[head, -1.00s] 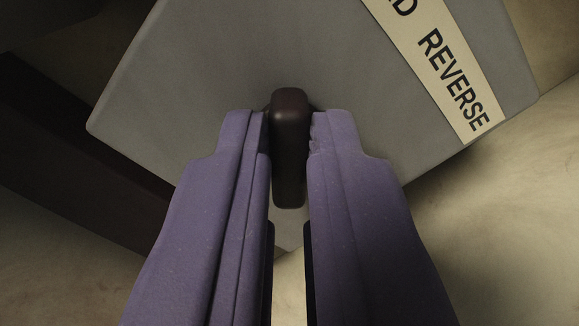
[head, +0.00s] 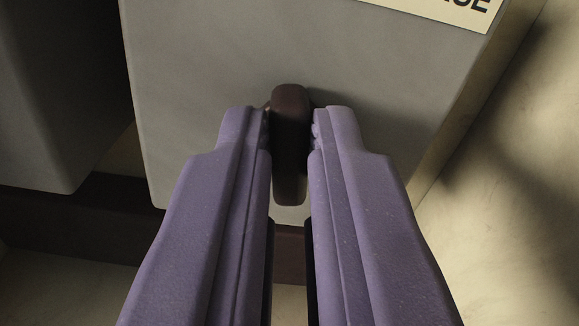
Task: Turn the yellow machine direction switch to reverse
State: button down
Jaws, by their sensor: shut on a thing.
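The direction switch is a dark brown handle (head: 290,140) on the face of a grey box (head: 200,80). My gripper (head: 290,130), with two purple fingers, is shut on the handle, one finger on each side. The handle's upper end sits between the fingertips and its lower end shows between the fingers. A cream label (head: 440,8) is at the box's top right; only the end of its lettering shows, the rest is cut off by the frame. No yellow part of the machine shows.
Another grey box (head: 50,100) stands at the left, with a narrow gap between. A dark brown beam (head: 70,225) runs below and behind the boxes. A pale mottled surface (head: 500,200) lies at the right and looks clear.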

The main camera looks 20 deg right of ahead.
jog(key=m+b, duration=0.1)
jog(key=m, duration=0.1)
jog(key=m+b, duration=0.1)
jog(key=m, duration=0.2)
jog(key=shift+s+d+f+m+b, duration=0.1)
jog(key=shift+d+f+m+b, duration=0.1)
jog(key=shift+m+b, duration=0.15)
jog(key=m+b, duration=0.2)
jog(key=m, duration=0.3)
jog(key=shift+m, duration=0.25)
jog(key=c, duration=1.2)
grip_release()
jog(key=shift+d, duration=0.1)
jog(key=shift+o, duration=0.2)
jog(key=shift+r, duration=0.1)
jog(key=p+v, duration=0.2)
jog(key=v, duration=0.5)
jog(key=shift+s, duration=0.4)
